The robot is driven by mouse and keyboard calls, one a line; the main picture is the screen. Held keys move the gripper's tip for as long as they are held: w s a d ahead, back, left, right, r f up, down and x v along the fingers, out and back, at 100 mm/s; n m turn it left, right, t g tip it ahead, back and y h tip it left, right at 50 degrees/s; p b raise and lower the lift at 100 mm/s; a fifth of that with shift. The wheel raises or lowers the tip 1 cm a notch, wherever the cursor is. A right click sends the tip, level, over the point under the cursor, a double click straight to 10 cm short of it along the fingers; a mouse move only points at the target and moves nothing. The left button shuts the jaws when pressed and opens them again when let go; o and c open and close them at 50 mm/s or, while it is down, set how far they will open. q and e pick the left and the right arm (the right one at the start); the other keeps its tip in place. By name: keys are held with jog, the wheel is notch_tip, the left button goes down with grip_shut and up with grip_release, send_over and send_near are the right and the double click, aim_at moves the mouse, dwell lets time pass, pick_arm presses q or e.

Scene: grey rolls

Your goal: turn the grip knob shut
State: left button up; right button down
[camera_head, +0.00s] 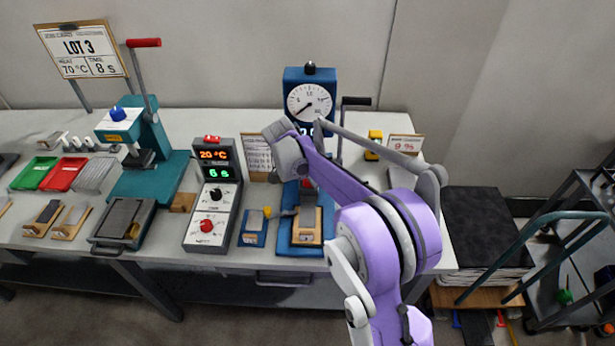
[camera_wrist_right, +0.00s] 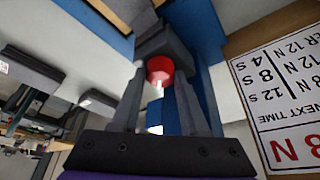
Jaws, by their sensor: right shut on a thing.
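The blue machine (camera_head: 296,77) with a round dial (camera_head: 309,102) stands toward the right of the bench. In the right wrist view, a round red knob (camera_wrist_right: 159,70) sits between the fingers of my right gripper (camera_wrist_right: 160,78), which is shut on it. The knob is in front of blue machine parts (camera_wrist_right: 205,35). In the head view, my purple and grey right arm reaches across the machine and hides much of its middle, so the grip is hard to see there. My left gripper is not in view.
A heater controller (camera_head: 212,195) with a red dial stands left of the machine. A teal press (camera_head: 145,130) with a raised red-handled lever is further left. A printed card (camera_head: 257,153) stands close beside my right gripper. A dark cart (camera_head: 590,200) stands at right.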

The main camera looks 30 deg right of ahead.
dwell(0.4)
jog(key=shift+c, duration=2)
grip_release()
jog(key=w+v, duration=0.1)
jog(key=v, duration=0.9)
jog(key=shift+s+a+r, duration=0.2)
jog(key=shift+s+r, duration=0.2)
jog(key=shift+s, duration=0.05)
